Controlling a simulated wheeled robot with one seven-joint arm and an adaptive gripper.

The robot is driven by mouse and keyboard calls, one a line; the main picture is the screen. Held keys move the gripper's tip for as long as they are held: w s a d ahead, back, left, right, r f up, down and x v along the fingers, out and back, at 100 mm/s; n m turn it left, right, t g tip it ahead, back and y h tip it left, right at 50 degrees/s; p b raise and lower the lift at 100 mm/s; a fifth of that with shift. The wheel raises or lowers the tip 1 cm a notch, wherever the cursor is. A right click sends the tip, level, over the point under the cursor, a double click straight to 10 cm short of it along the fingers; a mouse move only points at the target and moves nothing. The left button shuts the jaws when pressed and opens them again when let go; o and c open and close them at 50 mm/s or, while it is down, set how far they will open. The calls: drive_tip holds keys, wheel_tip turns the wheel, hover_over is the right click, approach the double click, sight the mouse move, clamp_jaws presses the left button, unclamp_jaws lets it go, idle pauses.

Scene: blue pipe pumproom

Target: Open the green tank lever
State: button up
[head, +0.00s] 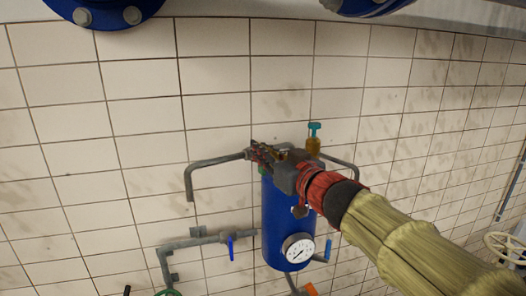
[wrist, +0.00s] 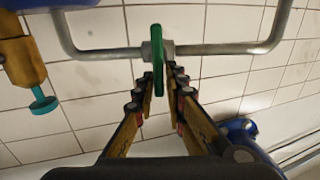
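The green lever (wrist: 157,62) is a flat, rounded handle on a grey pipe fitting, pointing at my gripper in the wrist view. My gripper (wrist: 163,85) is open, with its two fingers on either side of the lever. The lever's free end reaches between the fingers, closer to the left one; I cannot tell if it touches. In the head view my gripper (head: 262,153) is over the top of the blue tank (head: 274,222), beside the pipe. My wrist and gripper hide most of the lever there; only a small green bit shows below the fingers.
A brass valve with a teal knob (head: 314,132) stands close behind my gripper. A gauge (head: 298,248) and a blue lever (head: 230,246) are lower down. Grey pipe (head: 205,165) runs left of the tank along the tiled wall. A handwheel (head: 505,247) is at far right.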

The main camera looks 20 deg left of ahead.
clamp_jaws()
drive_tip(key=shift+f, duration=0.1)
idle(0.3)
drive_tip(key=n+b, duration=0.1)
drive_tip(key=n, duration=0.2)
drive_tip(key=s+a+f+n+b, duration=0.1)
drive_tip(key=n+b, duration=0.1)
drive_tip(key=n, duration=0.2)
drive_tip(key=n+b, duration=0.1)
drive_tip(key=n, duration=0.2)
drive_tip(key=shift+s+a+f+n+b, duration=0.15)
drive_tip(key=shift+s+a+n+b, duration=0.1)
drive_tip(key=shift+s+n+b, duration=0.1)
drive_tip(key=n+b, duration=0.1)
drive_tip(key=n, duration=0.1)
drive_tip(key=n+b, duration=0.1)
drive_tip(key=n, duration=0.1)
drive_tip(key=shift+s+a+f, duration=0.1)
drive_tip(key=shift+a+f, duration=0.05)
drive_tip(key=shift+f, duration=0.2)
drive_tip(key=shift+f+n+b, duration=0.15)
drive_tip(key=shift+n+b, duration=0.9)
drive_tip(key=shift+n, duration=0.5)
drive_tip(key=shift+s, duration=0.1)
drive_tip(key=o, duration=0.5)
unclamp_jaws()
drive_tip(key=shift+f, duration=0.15)
